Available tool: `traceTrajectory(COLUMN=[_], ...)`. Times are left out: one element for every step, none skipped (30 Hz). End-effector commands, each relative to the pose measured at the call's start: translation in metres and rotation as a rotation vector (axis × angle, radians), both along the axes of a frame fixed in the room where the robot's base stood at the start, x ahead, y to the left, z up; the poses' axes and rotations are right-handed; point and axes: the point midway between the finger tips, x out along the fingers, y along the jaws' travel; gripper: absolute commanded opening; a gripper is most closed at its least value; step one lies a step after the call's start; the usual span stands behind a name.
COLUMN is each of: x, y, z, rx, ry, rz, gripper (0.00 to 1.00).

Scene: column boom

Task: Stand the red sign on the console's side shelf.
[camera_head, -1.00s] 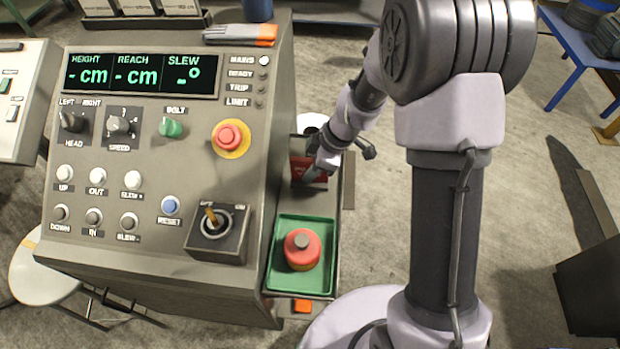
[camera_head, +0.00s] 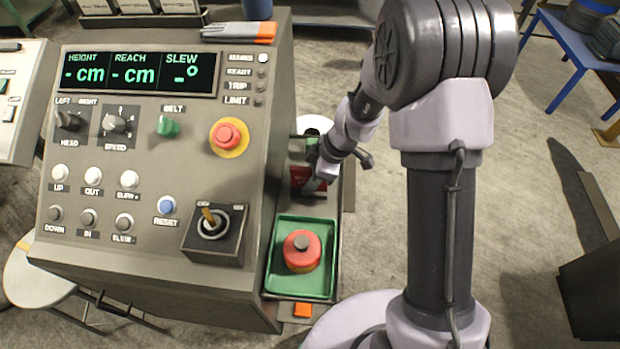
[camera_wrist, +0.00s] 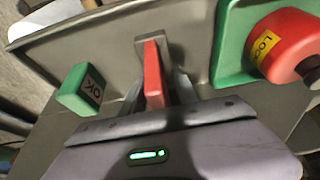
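The red sign (camera_head: 300,178) stands on the console's side shelf (camera_head: 327,228), beyond the green tray. In the wrist view the sign (camera_wrist: 153,78) shows nearly edge-on, with a grey part at its far end. My gripper (camera_head: 316,184) is at the sign. In the wrist view the fingers of my gripper (camera_wrist: 160,84) lie on either side of the sign, and a small gap seems to show beside it. The sign's lower edge is hidden, so its contact with the shelf is hard to see.
A green tray (camera_head: 270,283) on the shelf's near part holds a red round item (camera_head: 302,254). A green block marked OK (camera_wrist: 82,90) lies left of the sign in the wrist view. The console (camera_head: 150,260) borders the shelf's left.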

Motion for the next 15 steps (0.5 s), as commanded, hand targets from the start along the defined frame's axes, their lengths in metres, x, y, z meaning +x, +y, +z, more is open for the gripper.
traceTrajectory(x=[0.000, 0.000, 0.000, 0.000, 0.000, -0.002, -0.002, -0.003, -0.004, -0.004, -0.005, -0.006, -0.007, -0.007, -0.007], y=[0.000, 0.000, -0.003, -0.006, -0.009, -0.013, -0.016, -0.020, -0.024, -0.027, -0.030, -0.034, -0.037, -0.038, -0.041], z=[0.003, 0.006, 0.012, 0.019, 0.027, 0.039, 0.048, 0.056, 0.067, 0.075, 0.082, 0.090, 0.096, 0.101, 0.105], rx=[0.000, 0.000, 0.001, 0.000, 0.000, -0.001, 0.000, -0.001, -0.001, 0.000, 0.000, 0.000, -0.001, 0.001, 0.000], ry=[0.000, 0.001, -0.002, -0.004, -0.004, -0.004, -0.003, -0.003, -0.003, -0.004, -0.004, -0.002, -0.003, -0.002, -0.002], rz=[0.000, 0.000, -0.001, -0.002, -0.002, -0.001, -0.002, -0.002, -0.002, -0.002, -0.002, -0.002, -0.001, -0.001, -0.001], gripper=[0.36, 0.36, 0.36, 0.36, 0.36, 0.36, 0.36, 0.36, 0.36, 0.36, 0.36, 0.36, 0.36, 0.36, 0.36])
